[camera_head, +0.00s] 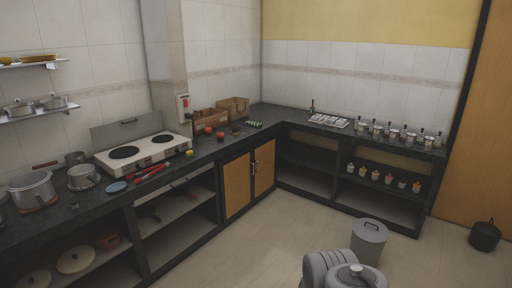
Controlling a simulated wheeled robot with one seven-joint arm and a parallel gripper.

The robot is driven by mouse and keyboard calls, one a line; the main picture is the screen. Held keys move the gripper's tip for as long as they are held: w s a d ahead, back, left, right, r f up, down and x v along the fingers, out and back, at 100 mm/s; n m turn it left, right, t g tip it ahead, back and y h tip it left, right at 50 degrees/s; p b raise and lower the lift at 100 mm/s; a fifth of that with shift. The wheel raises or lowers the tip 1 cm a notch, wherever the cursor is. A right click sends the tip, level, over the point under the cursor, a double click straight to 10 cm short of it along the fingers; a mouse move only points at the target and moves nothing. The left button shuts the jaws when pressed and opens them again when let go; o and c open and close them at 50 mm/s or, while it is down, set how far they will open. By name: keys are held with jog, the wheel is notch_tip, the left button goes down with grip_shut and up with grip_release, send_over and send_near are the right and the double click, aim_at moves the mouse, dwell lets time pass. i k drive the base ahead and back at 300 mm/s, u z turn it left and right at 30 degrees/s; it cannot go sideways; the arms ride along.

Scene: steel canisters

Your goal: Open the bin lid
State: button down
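A grey round bin (367,246) stands on the floor at the lower right. Its flat lid (371,228) lies on top and looks closed, with a dark handle in the middle. Grey rounded parts of my own arm show at the bottom edge, just left of and in front of the bin, and overlap its lower left side in the picture. My gripper is not in view, so I cannot see where it is relative to the lid.
A dark lidded pot (485,236) stands on the floor at the far right. An L-shaped dark counter (205,153) with open shelves and wooden cupboard doors (237,186) runs along the walls. The tiled floor (290,218) between counter and bin is clear.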

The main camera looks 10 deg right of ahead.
aim_at(369, 229)
jog(key=i, duration=1.2)
jog(key=z, duration=0.7)
jog(key=i, duration=2.2)
jog(key=z, duration=0.2)
